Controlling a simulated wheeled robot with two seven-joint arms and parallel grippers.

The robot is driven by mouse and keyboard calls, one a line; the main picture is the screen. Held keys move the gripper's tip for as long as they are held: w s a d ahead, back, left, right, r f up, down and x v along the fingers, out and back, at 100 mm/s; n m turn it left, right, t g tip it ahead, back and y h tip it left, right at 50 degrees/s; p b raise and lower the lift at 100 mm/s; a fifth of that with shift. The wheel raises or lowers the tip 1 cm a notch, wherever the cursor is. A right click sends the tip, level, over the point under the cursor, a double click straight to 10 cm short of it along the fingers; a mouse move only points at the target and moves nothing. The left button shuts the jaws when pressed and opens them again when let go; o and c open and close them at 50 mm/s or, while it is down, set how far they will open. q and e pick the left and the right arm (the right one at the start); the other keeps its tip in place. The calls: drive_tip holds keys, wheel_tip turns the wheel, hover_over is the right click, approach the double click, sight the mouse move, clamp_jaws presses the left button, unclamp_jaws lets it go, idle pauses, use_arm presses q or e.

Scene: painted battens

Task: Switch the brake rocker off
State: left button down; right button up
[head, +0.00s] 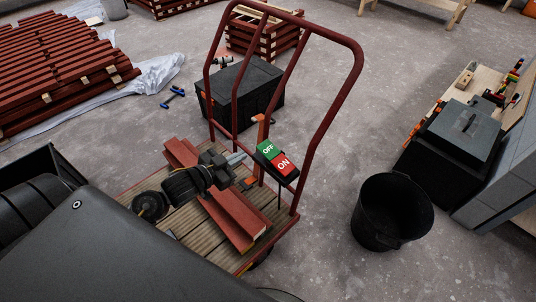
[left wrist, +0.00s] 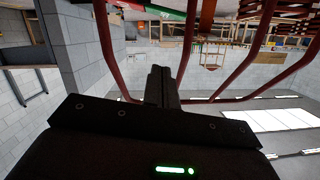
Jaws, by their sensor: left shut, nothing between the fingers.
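The brake rocker (head: 275,159) sits on a dark housing on the red frame of the cart (head: 265,250). Its green half reads OFF and lies on the upper left; its red half reads ON and lies on the lower right. I cannot tell which half is pressed in. My left gripper (head: 238,158) is shut and empty, just left of the rocker, its tips pointing towards the green half with a small gap seen. In the left wrist view the shut fingers (left wrist: 161,86) point up the picture, near the cart's red bars. My right gripper is not in view.
Dark red battens (head: 242,218) lie on the cart's slatted deck under my left arm. The cart's tall red handle (head: 347,95) rises around the rocker. A black bucket (head: 391,212) stands right of the cart, and a black crate (head: 240,92) behind it.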

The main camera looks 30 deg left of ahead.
use_arm(q)
drive_tip(key=b, duration=0.2)
hover_over(276, 157)
drive_tip(key=s+a, duration=0.2)
drive_tip(key=a, duration=0.2)
wheel_tip(276, 157, down, 2)
drive_tip(key=f, duration=0.1)
drive_tip(key=shift+s+a+f+b, duration=0.1)
drive_tip(key=shift+a+f+b, duration=0.15)
drive_tip(key=shift+f, duration=0.6)
drive_tip(key=shift+s+a+f+b, duration=0.1)
drive_tip(key=shift+a+f+b, duration=0.1)
drive_tip(key=shift+f, duration=0.6)
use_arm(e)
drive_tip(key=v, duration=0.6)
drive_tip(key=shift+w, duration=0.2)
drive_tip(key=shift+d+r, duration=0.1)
